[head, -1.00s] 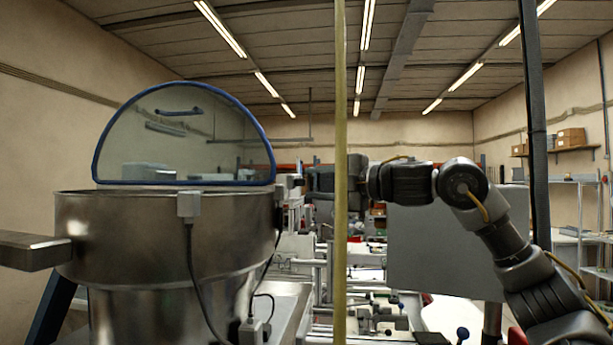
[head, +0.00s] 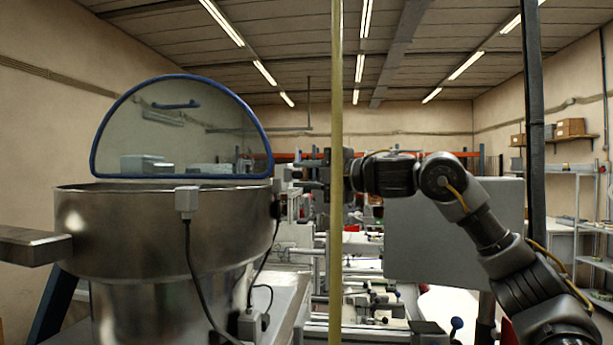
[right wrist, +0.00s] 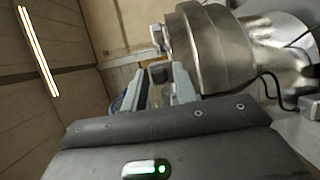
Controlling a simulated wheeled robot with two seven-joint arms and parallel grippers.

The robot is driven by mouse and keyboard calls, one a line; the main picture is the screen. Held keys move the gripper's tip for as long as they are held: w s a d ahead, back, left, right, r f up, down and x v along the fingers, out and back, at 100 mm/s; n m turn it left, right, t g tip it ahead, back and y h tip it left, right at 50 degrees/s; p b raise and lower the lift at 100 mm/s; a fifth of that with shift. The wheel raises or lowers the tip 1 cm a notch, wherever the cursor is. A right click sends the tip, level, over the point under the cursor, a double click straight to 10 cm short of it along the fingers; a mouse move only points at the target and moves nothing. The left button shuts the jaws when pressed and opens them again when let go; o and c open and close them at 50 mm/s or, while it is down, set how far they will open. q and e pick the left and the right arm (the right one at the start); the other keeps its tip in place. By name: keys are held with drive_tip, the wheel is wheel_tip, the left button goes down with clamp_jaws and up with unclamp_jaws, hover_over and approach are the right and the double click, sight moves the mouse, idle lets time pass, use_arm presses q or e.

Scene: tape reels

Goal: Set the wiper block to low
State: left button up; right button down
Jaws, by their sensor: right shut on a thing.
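The steel bowl (head: 130,230) stands at the left in the head view, with a clear blue-edged cover above it. My right gripper (head: 292,172) reaches in from the right to the bowl's right rim, level with its top. In the right wrist view, the fingers of my right gripper (right wrist: 157,84) are closed on a small grey block (right wrist: 158,72) beside the steel bowl (right wrist: 222,50). It appears to be the wiper block; its setting cannot be read. The yellow post hides part of my right gripper in the head view. My left gripper is not in view.
The yellow post (head: 336,120) stands upright in front of my right wrist. A grey sensor box (head: 187,200) with a cable sits on the bowl's front rim. A grey panel (head: 455,240) stands behind my right arm. Machine rails fill the low middle.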

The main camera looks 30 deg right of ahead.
wheel_tip(320, 180, down, 4)
drive_tip(key=shift+a+r+b, duration=0.1)
drive_tip(key=shift+r+b, duration=0.05)
drive_tip(key=shift+b, duration=1.05)
drive_tip(key=c, duration=1.4)
unclamp_jaws()
drive_tip(key=shift+o, duration=0.2)
drive_tip(key=shift+s, duration=0.1)
drive_tip(key=b+v, duration=0.3)
drive_tip(key=v, duration=0.8)
drive_tip(key=shift+b, duration=0.4)
